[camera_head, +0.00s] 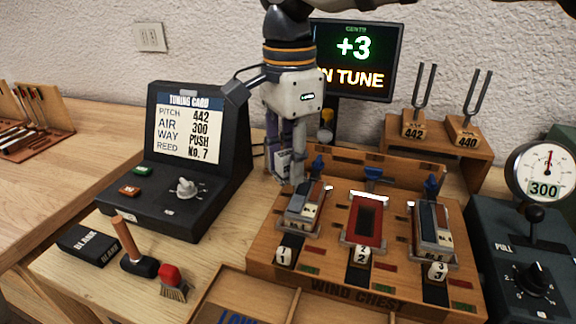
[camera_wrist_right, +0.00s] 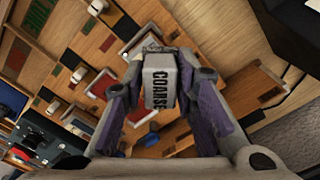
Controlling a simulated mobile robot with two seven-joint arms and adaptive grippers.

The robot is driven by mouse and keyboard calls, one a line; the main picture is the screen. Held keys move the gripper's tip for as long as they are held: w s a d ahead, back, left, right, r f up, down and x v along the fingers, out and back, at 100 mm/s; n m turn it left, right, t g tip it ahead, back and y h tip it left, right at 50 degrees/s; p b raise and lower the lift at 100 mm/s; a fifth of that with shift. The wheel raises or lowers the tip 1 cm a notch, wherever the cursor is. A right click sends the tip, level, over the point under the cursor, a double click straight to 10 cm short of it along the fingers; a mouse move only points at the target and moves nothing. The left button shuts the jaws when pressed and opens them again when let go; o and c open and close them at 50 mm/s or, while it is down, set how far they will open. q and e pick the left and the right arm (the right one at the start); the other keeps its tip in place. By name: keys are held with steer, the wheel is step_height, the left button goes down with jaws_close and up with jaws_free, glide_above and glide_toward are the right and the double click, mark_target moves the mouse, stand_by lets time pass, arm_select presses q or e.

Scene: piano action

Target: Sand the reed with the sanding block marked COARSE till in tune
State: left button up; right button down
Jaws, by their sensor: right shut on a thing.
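My right gripper (camera_head: 287,165) comes down from the top and is shut on the sanding block, whose COARSE (camera_wrist_right: 160,80) marking shows in the right wrist view. The block is held above the left back of the wooden wind chest (camera_head: 385,298), partly hidden by the fingers in the head view. A reed block (camera_head: 304,208) sits at place 1 and another (camera_head: 434,228) at place 3. Place 2 shows a red-framed opening (camera_head: 366,222). The tuner display (camera_head: 355,60) reads +3 cents with green and yellow text, partly covered, ending in "N TUNE". My left gripper is not in view.
A tuning card (camera_head: 188,128) reads pitch 442, air 300, push, reed No. 7. The gauge (camera_head: 545,175) shows 300. Tuning forks (camera_head: 415,125) stand on the back shelf.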

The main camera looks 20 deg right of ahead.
steer(key=shift+r, duration=1.15)
steer(key=shift+d, duration=0.1)
stand_by(1.2)
